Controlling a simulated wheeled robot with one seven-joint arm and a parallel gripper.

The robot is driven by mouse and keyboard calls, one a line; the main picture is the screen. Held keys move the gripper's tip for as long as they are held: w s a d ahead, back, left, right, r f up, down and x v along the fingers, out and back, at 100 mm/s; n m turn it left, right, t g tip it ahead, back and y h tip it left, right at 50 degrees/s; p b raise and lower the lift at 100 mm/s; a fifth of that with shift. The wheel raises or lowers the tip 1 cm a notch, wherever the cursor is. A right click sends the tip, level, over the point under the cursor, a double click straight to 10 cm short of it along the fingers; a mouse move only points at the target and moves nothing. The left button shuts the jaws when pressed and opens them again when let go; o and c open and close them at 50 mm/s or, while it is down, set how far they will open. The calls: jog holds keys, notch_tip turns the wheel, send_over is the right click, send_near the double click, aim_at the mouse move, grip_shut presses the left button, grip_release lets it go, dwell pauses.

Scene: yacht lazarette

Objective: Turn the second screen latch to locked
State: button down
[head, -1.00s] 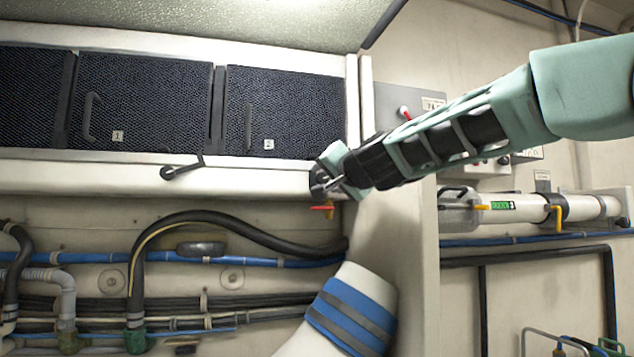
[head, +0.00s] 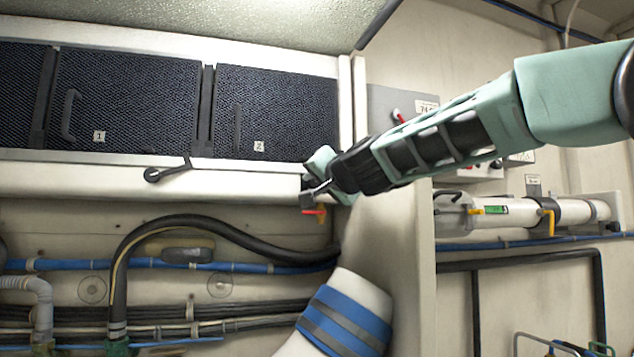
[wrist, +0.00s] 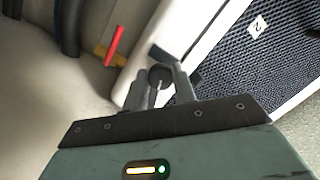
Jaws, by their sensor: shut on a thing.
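Screen 2 (head: 275,120) is a dark mesh panel with a small number label, set in a white frame. The second screen latch sits on the frame's lower rail near the right end of this screen. Its dark round pivot (wrist: 160,74) shows in the wrist view between the fingers. My gripper (head: 312,190) is shut on this latch; the gripper also shows in the wrist view (wrist: 162,88). The fingers hide most of the lever, so I cannot tell its exact angle. The first latch (head: 167,172) is on the rail to the left, its lever pointing right and slightly up.
Screen 1 (head: 125,105) is at the left. A red-handled valve (wrist: 113,46) is close to the fingers, below the rail. Hoses and a white pipe with blue bands (head: 345,315) lie below. A white cylinder (head: 520,212) is mounted at the right.

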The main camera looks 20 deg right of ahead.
jog(key=shift+r, duration=0.1)
jog(key=n+p, duration=0.6)
jog(key=p, duration=0.4)
jog(key=n+g+h+p, duration=0.1)
jog(key=n+p, duration=0.6)
jog(key=p, duration=0.2)
jog(key=shift+r+h+p, duration=0.1)
jog(key=shift+h+p, duration=0.2)
jog(key=shift+p, duration=0.1)
jog(key=c, duration=1.1)
grip_release()
jog(key=shift+c, duration=0.2)
jog(key=shift+s, duration=0.1)
jog(key=s+r+b, duration=0.1)
jog(key=s, duration=1.6)
jog(key=shift+d+r+b, duration=0.3)
jog(key=shift+r, duration=0.1)
